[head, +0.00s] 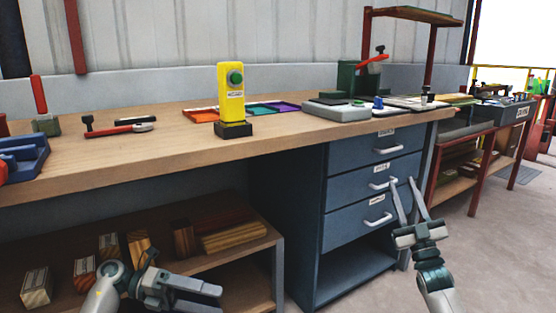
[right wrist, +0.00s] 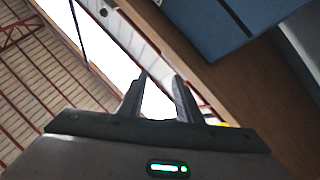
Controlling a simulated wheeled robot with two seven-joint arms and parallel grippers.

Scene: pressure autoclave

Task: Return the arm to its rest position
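My right gripper (head: 401,181) is raised in front of the blue drawer cabinet in the head view, fingers pointing up. Its two fingers stand apart with nothing between them. In the right wrist view the fingers (right wrist: 161,74) are also apart and empty, against a bright opening and the roof. My left gripper (head: 219,299) is low at the left of the head view, in front of the lower shelf, pointing right. Its two fingers show a gap and hold nothing that I can see. No autoclave can be made out.
The wooden workbench (head: 180,160) carries a yellow box with a green button (head: 232,90), coloured trays and tools. The drawer cabinet (head: 345,216) stands beneath it, behind the right gripper. Wood blocks (head: 225,233) lie on the lower shelf. Open floor (head: 490,240) lies to the right.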

